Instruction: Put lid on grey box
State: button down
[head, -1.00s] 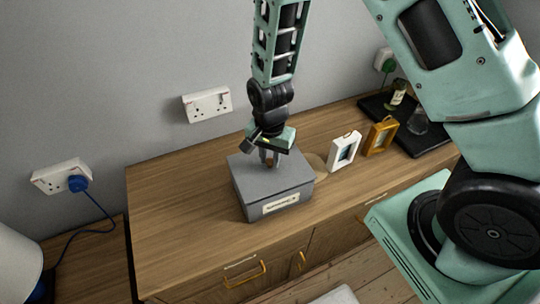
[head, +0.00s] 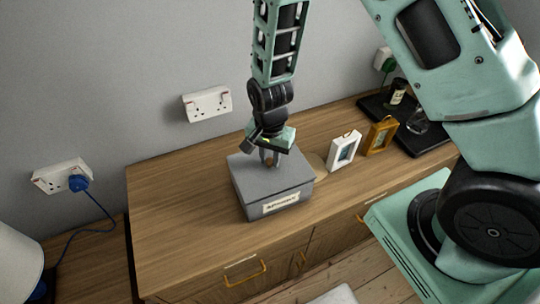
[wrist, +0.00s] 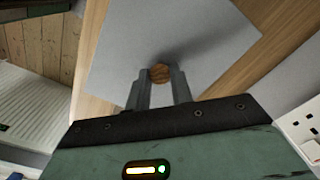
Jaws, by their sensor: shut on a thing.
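The grey box (head: 262,207) stands on the wooden cabinet top, with a label on its front. The grey lid (head: 292,177) lies over the top of the box and looks seated or nearly so; I cannot tell whether a small gap is left. My gripper (head: 269,160) points down above the lid and is shut on its round wooden knob. In the wrist view the knob (wrist: 160,73) is between the two fingertips of my gripper (wrist: 160,80), and the flat lid (wrist: 120,50) spreads around it. The lid hides the inside of the box.
A white frame (head: 343,151) and an orange-brown frame (head: 380,136) stand right of the box. A black tray (head: 425,139) with a bottle (head: 397,92) and a glass is farther right. The cabinet top (head: 175,200) left of the box is clear. The wall is behind.

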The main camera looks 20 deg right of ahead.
jog(key=shift+f, duration=0.4)
dwell(0.5)
dwell(0.3)
jog(key=c, duration=0.7)
grip_release()
jog(key=shift+o, duration=0.2)
jog(key=shift+r, duration=0.15)
jog(key=shift+r+p, duration=2.75)
jog(key=shift+r, duration=0.7)
